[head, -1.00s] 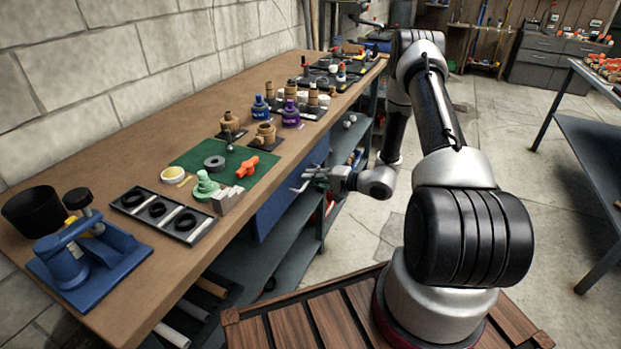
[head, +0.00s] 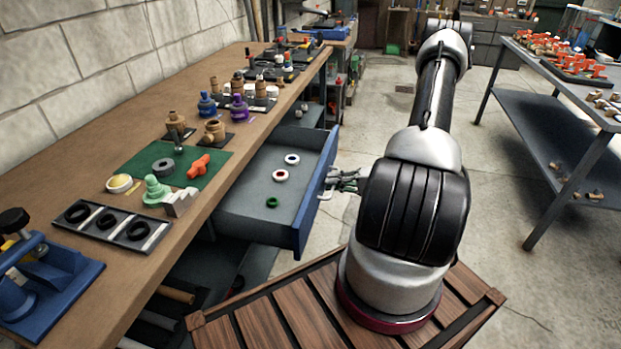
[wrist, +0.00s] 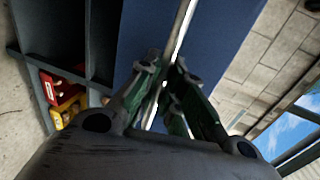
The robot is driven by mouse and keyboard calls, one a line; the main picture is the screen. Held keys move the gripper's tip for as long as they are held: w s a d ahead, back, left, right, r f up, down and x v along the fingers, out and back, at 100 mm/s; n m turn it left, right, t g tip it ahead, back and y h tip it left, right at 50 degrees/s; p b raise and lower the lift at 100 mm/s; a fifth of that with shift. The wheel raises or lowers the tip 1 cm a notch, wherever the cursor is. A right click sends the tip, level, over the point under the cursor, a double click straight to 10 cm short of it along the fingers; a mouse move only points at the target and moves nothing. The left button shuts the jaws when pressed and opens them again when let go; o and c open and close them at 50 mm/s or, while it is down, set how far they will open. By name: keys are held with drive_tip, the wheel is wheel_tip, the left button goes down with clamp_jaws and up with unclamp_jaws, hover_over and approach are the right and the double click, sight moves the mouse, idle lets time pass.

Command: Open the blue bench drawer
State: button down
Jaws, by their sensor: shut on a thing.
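The blue bench drawer (head: 310,205) stands pulled well out from under the workbench in the head view. Its grey inside shows, with a few small rings lying on the floor of it: a white and blue ring (head: 292,159), a white and red ring (head: 280,175) and a green ring (head: 272,202). My gripper (head: 335,182) is at the drawer's front, shut on its handle. In the wrist view my gripper's fingers (wrist: 172,85) close around the pale bar of the handle (wrist: 180,28), in front of the blue drawer face (wrist: 225,50).
The workbench (head: 200,230) runs along the block wall and holds pump parts, a green mat (head: 140,160) and a ring tray (head: 108,225). A second table (head: 560,110) stands at the right.

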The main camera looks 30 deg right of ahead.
drive_tip(key=f+v, duration=0.2)
drive_tip(key=v, duration=0.7)
drive_tip(key=shift+d, duration=0.2)
drive_tip(key=shift+s, duration=0.15)
drive_tip(key=c, duration=1.5)
unclamp_jaws()
drive_tip(key=v, duration=1.2)
